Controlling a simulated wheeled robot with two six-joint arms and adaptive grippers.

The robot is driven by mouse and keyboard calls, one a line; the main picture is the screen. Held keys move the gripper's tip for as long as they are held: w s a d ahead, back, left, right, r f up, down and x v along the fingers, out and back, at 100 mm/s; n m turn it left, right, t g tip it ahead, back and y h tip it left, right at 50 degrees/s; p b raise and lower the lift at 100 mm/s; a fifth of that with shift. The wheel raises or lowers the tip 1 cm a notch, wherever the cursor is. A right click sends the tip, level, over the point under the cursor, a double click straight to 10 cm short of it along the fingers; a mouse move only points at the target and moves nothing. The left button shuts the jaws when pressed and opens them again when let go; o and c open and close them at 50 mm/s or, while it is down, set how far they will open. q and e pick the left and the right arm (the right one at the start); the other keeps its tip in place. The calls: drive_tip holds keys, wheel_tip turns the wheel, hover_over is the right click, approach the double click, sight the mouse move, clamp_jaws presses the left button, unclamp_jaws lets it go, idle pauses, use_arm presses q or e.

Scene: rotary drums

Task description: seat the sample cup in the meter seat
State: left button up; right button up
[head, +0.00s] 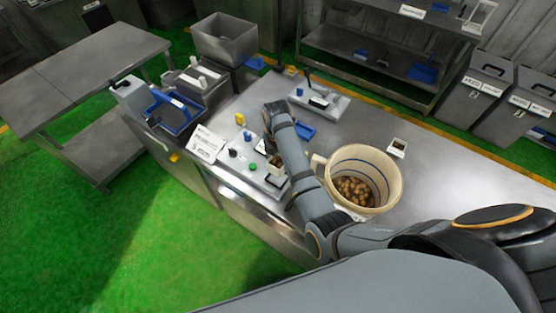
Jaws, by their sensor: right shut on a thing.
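My right arm reaches in from the lower right and bends down over the steel bench. My right gripper (270,147) is mostly hidden by its own wrist. It is shut on a small cup with brown contents, the sample cup (275,161), just above or on the light meter panel (240,168). My left gripper is not in view.
A large cream drum (380,165) holding brown lumps stands right of my forearm. A small open box (398,147) sits beside it. The bench is clear at far right (460,175).

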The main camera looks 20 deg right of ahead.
sight(278, 167)
drive_tip(key=f, duration=0.3)
drive_tip(key=shift+w, duration=0.25)
drive_tip(key=shift+s+f+b, duration=0.15)
drive_tip(key=shift+f+b, duration=0.15)
wheel_tip(278, 167, down, 2)
drive_tip(key=shift+b, duration=0.35)
drive_tip(key=shift+f, duration=0.5)
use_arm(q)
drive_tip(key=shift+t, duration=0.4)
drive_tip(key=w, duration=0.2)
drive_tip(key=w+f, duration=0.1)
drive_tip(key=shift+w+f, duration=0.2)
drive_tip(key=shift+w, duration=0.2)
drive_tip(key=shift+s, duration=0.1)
use_arm(e)
drive_tip(key=shift+f, duration=0.1)
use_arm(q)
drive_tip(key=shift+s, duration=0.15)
use_arm(e)
drive_tip(key=o, duration=1.6)
